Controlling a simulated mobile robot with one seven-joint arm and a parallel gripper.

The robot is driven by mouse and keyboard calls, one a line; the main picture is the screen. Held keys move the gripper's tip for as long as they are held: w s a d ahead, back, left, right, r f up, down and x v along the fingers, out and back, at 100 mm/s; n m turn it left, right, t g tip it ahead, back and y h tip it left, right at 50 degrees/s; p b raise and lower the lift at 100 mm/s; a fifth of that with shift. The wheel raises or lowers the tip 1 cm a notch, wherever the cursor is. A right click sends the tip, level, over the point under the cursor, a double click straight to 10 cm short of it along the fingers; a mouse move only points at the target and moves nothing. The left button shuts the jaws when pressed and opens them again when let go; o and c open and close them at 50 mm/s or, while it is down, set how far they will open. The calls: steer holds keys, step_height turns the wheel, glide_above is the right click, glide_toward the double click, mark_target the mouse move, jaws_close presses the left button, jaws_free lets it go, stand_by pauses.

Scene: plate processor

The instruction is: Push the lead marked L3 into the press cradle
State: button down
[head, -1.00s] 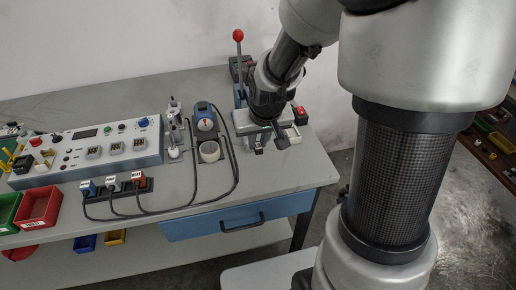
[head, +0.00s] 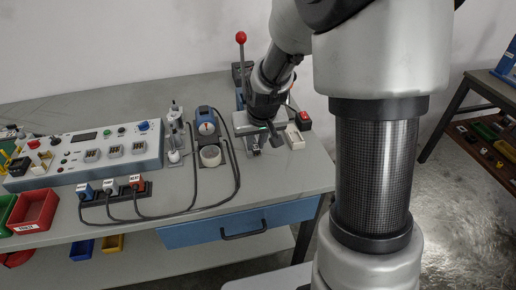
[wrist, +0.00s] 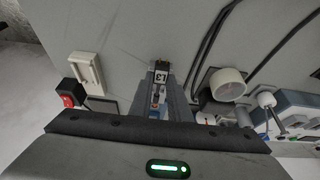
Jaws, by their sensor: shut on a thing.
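The lead marked L3 (wrist: 160,77) shows upright-labelled in the middle of the wrist view, with a dark end pointing toward the bench's front. My gripper (head: 262,138) is over the press at the bench's right part. I cannot tell how far the lead sits in the cradle.
A red-knobbed lever (head: 241,38) rises behind the press. A pale tray (head: 293,137) and a red button box (head: 303,120) stand to its right. A blue device (head: 206,122), its cables and a control panel (head: 84,154) are left.

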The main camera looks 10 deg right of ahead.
steer(key=shift+w, duration=2.35)
steer(key=shift+s, duration=0.15)
steer(key=shift+f+b, duration=0.35)
steer(key=shift+b, duration=0.05)
stand_by(0.4)
